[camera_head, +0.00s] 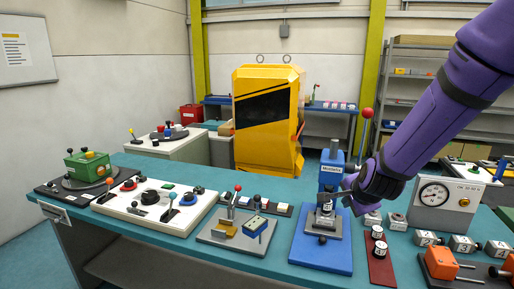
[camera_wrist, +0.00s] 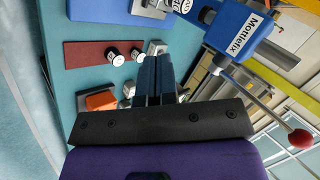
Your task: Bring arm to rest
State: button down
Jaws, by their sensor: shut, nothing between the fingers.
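My purple arm (camera_head: 425,110) reaches in from the upper right over the workbench. My gripper (camera_head: 345,193) is beside the blue press marked Mottlefix (camera_head: 331,174), partly hidden by my own wrist. In the wrist view the dark fingers (camera_wrist: 154,75) are together with nothing between them. The blue press (camera_wrist: 240,32) shows there at the upper right, with its lever ending in a red ball (camera_wrist: 300,138). In the head view the red ball (camera_head: 366,113) stands above the press. I cannot tell whether the gripper touches the press.
A yellow cabinet (camera_head: 268,120) stands behind. The space above the bench's left half is clear.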

jog(key=s+d+r+n+g+y, duration=0.1)
jog(key=s+d+r+n+g, duration=0.1)
jog(key=s+r+n, duration=0.85)
jog(key=s+d+r+n, duration=0.1)
jog(key=s+r+n, duration=0.1)
jog(key=s, duration=0.7)
jog(key=s+d+r+n+g+h, duration=0.1)
jog(key=s+r, duration=0.4)
jog(key=s, duration=0.5)
jog(key=shift+d+r+n, duration=0.3)
jog(key=shift+d+n, duration=0.15)
jog(key=shift+d, duration=0.15)
jog(key=shift+w, duration=0.1)
